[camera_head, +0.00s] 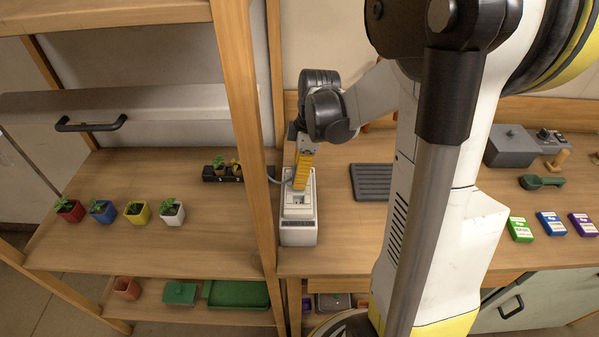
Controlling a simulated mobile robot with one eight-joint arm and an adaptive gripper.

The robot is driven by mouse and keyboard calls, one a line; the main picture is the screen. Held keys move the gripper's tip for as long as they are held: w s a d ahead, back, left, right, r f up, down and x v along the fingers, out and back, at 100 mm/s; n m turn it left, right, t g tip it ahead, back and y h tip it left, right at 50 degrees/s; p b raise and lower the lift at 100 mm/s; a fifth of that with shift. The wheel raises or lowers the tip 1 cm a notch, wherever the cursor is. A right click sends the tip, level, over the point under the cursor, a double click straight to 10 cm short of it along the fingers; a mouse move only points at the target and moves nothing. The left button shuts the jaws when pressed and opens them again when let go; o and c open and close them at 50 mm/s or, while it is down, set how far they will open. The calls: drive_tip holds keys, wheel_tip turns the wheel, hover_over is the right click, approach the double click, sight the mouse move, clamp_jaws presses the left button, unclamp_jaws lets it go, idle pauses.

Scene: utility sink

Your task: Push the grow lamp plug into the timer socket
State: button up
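The timer (298,232) is a white box standing near the front left of the right-hand bench, beside the wooden post. Its stepped top has a recessed grey area that looks like the socket (297,201). My gripper (300,186) points down over the back part of the timer, with its yellow striped end at or just above the top. A light grey piece, perhaps the plug or its cord (286,176), shows at the left of the fingers. The fingers overlap in this view, so I cannot tell their gap or whether they hold the plug. Contact with the socket is unclear.
The wooden post (246,110) stands close left of the timer. Several potted seedlings (134,212) line the left shelf, with a black tray (222,173) behind. A dark ribbed mat (371,182) lies to the right. My arm hides much of the right bench.

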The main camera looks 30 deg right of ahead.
wheel_tip(320, 180, up, 12)
drive_tip(key=s+d, duration=0.1)
drive_tip(key=shift+d, duration=0.25)
